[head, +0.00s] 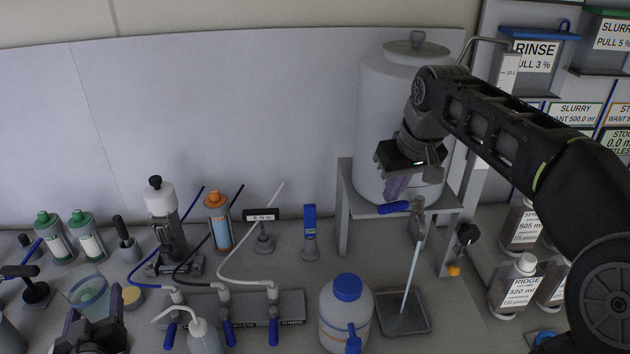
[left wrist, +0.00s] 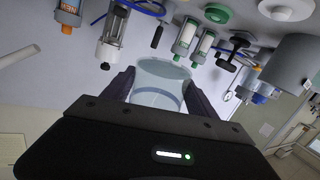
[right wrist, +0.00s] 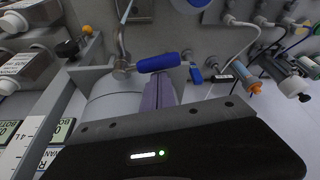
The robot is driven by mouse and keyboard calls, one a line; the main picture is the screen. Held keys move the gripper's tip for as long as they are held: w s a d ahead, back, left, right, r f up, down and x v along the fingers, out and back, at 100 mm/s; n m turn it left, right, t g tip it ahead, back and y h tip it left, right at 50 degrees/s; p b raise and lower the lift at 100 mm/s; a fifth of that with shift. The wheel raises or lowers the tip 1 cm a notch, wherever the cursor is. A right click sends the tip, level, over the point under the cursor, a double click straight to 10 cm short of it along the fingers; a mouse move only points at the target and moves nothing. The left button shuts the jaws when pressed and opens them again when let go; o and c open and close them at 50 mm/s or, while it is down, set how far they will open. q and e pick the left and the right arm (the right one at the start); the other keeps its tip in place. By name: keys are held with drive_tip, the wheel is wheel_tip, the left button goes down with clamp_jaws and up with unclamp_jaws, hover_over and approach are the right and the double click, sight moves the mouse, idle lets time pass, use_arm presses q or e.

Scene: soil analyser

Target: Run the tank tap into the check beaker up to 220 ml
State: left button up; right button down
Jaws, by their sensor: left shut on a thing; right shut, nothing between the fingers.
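The white tank (head: 370,130) stands on a grey stand at the back right. Its tap (head: 418,232) has a blue lever (head: 393,207), turned sideways, and a thin pale stream (head: 411,275) runs down into the square grey tray (head: 418,325). My right gripper (head: 397,186) is shut and empty just above the lever; its fingers (right wrist: 158,92) are close to the lever (right wrist: 158,62), contact unclear. My left gripper (head: 97,322) is shut on a clear beaker (head: 90,290) at the lower left, far from the tap. The beaker (left wrist: 160,84) sits between its fingers; its markings are not readable.
A white jug with a blue cap (head: 346,308) stands left of the tray. A hose rack (head: 255,303) with blue levers and a wash bottle (head: 203,338) lie between the beaker and the jug. Labelled bottles (head: 518,285) stand at right.

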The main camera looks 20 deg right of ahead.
sight(398, 208)
use_arm(q)
drive_tip(key=shift+f+b, duration=0.45)
use_arm(e)
drive_tip(key=shift+s+a, duration=0.15)
drive_tip(key=shift+s, duration=0.35)
use_arm(q)
drive_tip(key=shift+f, duration=0.2)
use_arm(e)
drive_tip(key=shift+s, duration=0.3)
use_arm(q)
drive_tip(key=shift+f+b, duration=0.4)
drive_tip(key=shift+b, duration=0.25)
use_arm(e)
drive_tip(key=shift+s, duration=0.9)
